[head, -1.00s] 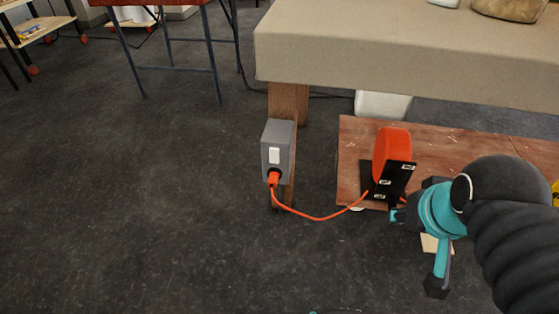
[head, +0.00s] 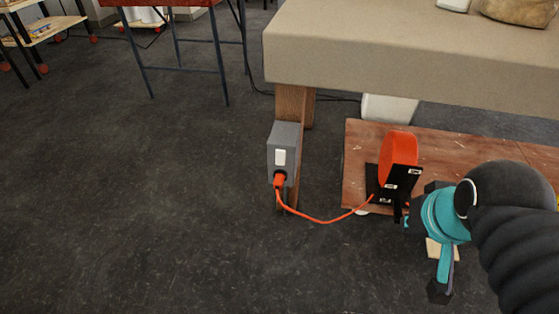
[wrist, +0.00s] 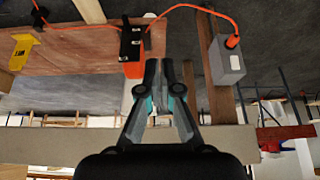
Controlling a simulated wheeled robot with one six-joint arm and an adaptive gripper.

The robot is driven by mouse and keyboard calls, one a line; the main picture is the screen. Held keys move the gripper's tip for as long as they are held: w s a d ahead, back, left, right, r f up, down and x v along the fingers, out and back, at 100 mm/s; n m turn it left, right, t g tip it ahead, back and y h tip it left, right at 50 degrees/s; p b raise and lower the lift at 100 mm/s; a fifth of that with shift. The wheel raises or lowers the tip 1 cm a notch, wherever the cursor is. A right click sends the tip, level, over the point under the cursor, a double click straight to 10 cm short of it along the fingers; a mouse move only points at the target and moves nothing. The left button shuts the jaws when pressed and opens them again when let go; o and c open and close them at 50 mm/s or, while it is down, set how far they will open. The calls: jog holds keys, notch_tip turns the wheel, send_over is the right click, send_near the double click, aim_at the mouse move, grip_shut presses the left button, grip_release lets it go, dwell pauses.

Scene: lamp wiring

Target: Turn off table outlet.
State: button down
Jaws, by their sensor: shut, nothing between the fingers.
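The table outlet is a grey box (head: 284,148) on the wooden table leg, with a white switch (head: 280,157) on its front. An orange plug (head: 279,181) sits in its lower part. I cannot tell the switch's position. The box also shows upside down in the wrist view (wrist: 228,66), right of my gripper, with the plug above it. My gripper (wrist: 168,68) is shut and empty, apart from the box. In the head view my arm is at the lower right, well right of the outlet, and the fingertips are mostly hidden.
An orange cable reel (head: 398,160) on a black stand rests on a low wooden board (head: 470,150) under the table (head: 400,55). Its orange cable (head: 325,221) runs to the plug. The dark floor (head: 130,210) left of the outlet is clear. A red-topped table stands behind.

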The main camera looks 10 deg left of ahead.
aim_at(280, 158)
jog(key=w+a+f+n+g, duration=0.1)
jog(key=w+a+f+n, duration=0.35)
jog(key=a, duration=0.35)
jog(key=w+a+f+n+g, duration=0.1)
jog(key=w+a+f+n, duration=0.2)
jog(key=w+a, duration=0.4)
jog(key=w+a+f+n+g, duration=0.2)
jog(key=w+a+f+n, duration=0.25)
jog(key=a, duration=0.45)
jog(key=w+a+r+n+t, duration=0.1)
jog(key=w+a+n+t, duration=0.1)
jog(key=w+a+n, duration=0.2)
jog(key=shift+w+a+r+n+b, duration=0.4)
jog(key=shift+w+n, duration=0.4)
jog(key=shift+w, duration=0.55)
jog(key=w+x, duration=0.1)
jog(key=x, duration=0.6)
jog(key=w+x, duration=0.1)
jog(key=x, duration=0.3)
jog(key=shift+w+r, duration=0.25)
jog(key=shift+w, duration=0.6)
